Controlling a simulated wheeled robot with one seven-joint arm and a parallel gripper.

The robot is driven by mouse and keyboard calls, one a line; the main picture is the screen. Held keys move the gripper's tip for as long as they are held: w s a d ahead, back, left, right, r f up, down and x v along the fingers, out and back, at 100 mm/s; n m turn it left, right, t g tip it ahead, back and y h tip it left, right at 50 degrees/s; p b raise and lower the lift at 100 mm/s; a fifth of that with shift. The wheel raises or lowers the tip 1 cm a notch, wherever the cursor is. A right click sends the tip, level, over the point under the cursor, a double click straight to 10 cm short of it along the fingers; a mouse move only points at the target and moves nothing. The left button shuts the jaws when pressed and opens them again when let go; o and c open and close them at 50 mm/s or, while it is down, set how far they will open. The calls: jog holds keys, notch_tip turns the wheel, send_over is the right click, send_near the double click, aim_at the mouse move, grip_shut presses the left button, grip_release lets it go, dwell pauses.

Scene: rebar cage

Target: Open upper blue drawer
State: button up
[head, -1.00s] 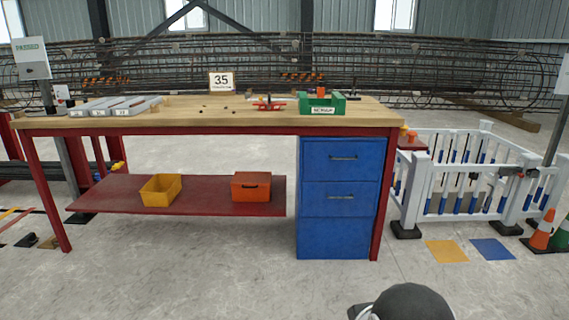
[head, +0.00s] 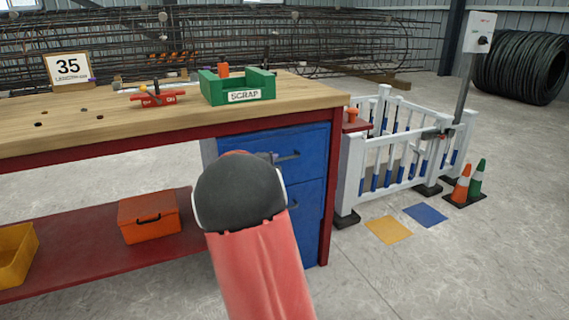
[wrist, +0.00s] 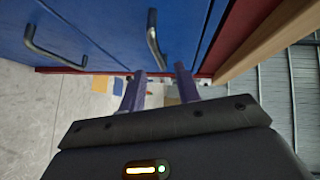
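The upper blue drawer (head: 309,142) is shut, just under the right end of the workbench top. Its dark bar handle (head: 288,156) shows just right of my arm, which covers the drawer's left part. In the wrist view, the upper handle (wrist: 153,38) stands out from the blue front, beyond my fingertips. My gripper (wrist: 160,72) is open, its two fingers apart, with nothing seen held. The near end of the handle lines up between the fingertips; I cannot tell whether they touch it. The lower drawer's handle (wrist: 55,48) is to the left.
A green scrap box (head: 237,88) and a red tool (head: 158,98) stand on the wooden bench top (head: 110,118). An orange box (head: 149,217) and a yellow bin (head: 16,256) sit on the red lower shelf. A white fence (head: 395,160) stands right of the bench.

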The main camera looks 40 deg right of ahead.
aim_at(287, 158)
jog(key=shift+m+g+h, duration=0.3)
jog(key=shift+m+h, duration=0.1)
jog(key=x, duration=0.5)
jog(key=s+x, duration=0.1)
jog(key=x, duration=0.2)
jog(key=shift+w+d+f, duration=0.15)
jog(key=shift+w+d, duration=0.1)
jog(key=shift+d, duration=0.3)
jog(key=shift+c, duration=0.2)
grip_shut()
